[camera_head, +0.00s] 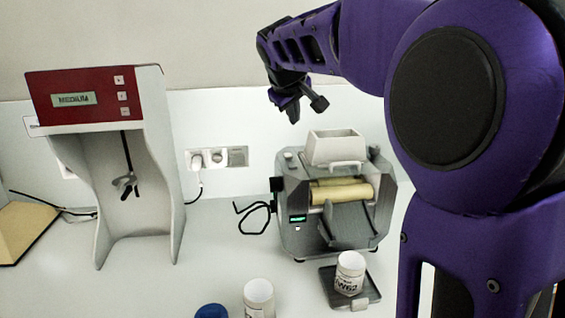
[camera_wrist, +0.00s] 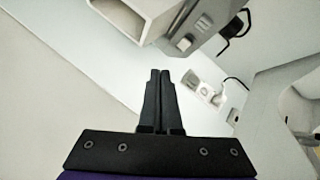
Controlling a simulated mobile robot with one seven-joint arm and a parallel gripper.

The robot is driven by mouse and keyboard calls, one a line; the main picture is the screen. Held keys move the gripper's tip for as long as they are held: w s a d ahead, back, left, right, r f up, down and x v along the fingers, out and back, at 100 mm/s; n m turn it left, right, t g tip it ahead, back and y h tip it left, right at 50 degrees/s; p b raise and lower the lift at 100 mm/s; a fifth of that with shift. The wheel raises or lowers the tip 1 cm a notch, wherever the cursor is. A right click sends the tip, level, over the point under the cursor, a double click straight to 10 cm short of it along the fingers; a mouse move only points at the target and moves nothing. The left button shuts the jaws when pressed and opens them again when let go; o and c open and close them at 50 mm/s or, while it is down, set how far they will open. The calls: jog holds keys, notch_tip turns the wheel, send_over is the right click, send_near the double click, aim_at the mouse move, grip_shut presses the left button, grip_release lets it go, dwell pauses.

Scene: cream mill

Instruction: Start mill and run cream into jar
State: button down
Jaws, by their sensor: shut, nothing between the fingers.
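The grey mill (camera_head: 290,215) stands on the counter, with brass-coloured rollers (camera_head: 340,191), a white hopper (camera_head: 337,147) on top and a sloping chute at its front. A small green display (camera_head: 298,218) is lit on its front left. A white labelled jar (camera_head: 350,272) stands upright on a dark square plate (camera_head: 370,290) in front of the chute. My gripper (camera_head: 293,112) is above and behind the mill's left side, apart from it. In the wrist view my gripper (camera_wrist: 160,75) is shut and empty, with the hopper (camera_wrist: 132,18) and mill (camera_wrist: 190,38) beyond it.
A stirrer (camera_head: 120,95) with a red top stands at left. A second white jar (camera_head: 258,298) and a blue lid (camera_head: 211,311) are at the front edge. Wall sockets (camera_head: 217,158) are behind. A black cable (camera_head: 255,215) lies left of the mill.

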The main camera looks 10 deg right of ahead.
dwell(0.4)
jog(key=b, duration=0.5)
send_over(293, 170)
jog(key=shift+w+f, duration=0.1)
jog(key=shift+f, duration=4.3)
jog(key=shift+f+b, duration=0.4)
jog(key=shift+b, duration=0.15)
jog(key=shift+f+b, duration=0.35)
jog(key=shift+f, duration=0.05)
jog(key=shift+r, duration=0.1)
jog(key=shift+r+p, duration=0.65)
jog(key=shift+r, duration=0.05)
jog(key=shift+r, duration=0.1)
jog(key=shift+r+p, duration=2)
jog(key=shift+r, duration=0.4)
